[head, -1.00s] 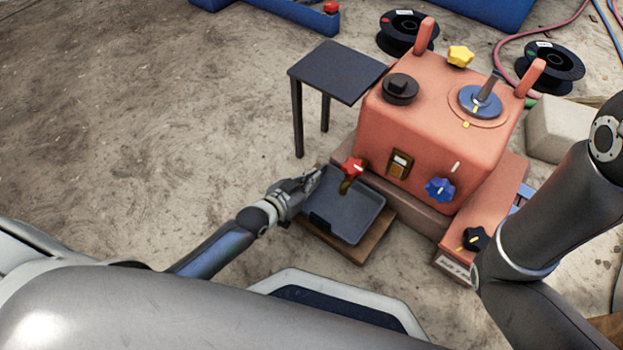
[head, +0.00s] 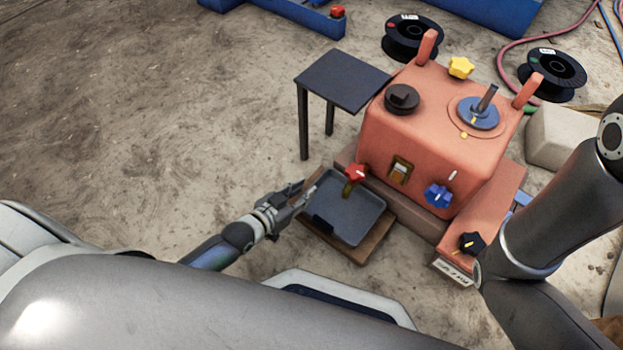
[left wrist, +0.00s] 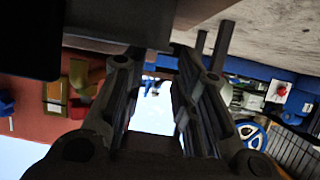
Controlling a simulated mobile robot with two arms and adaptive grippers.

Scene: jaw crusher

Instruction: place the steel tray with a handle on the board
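The steel tray (head: 352,212) is dark grey, shallow and rectangular, with a dark handle-like piece (head: 322,222) at its left front edge. It lies flat on the brown wooden board (head: 362,252), whose edges show around it, at the foot of the orange crusher. My left gripper (head: 304,190) is just left of the tray, its fingers apart and empty. In the left wrist view the two fingers of my left gripper (left wrist: 158,75) also stand apart with nothing between them. My right gripper is out of view; only its arm shows at the right.
The orange crusher (head: 430,130) with several knobs stands behind the board; its red knob (head: 356,173) overhangs the tray's back edge. A small dark table (head: 342,80) stands behind left. Black spools (head: 552,74) lie at the back. Bare floor is free at left.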

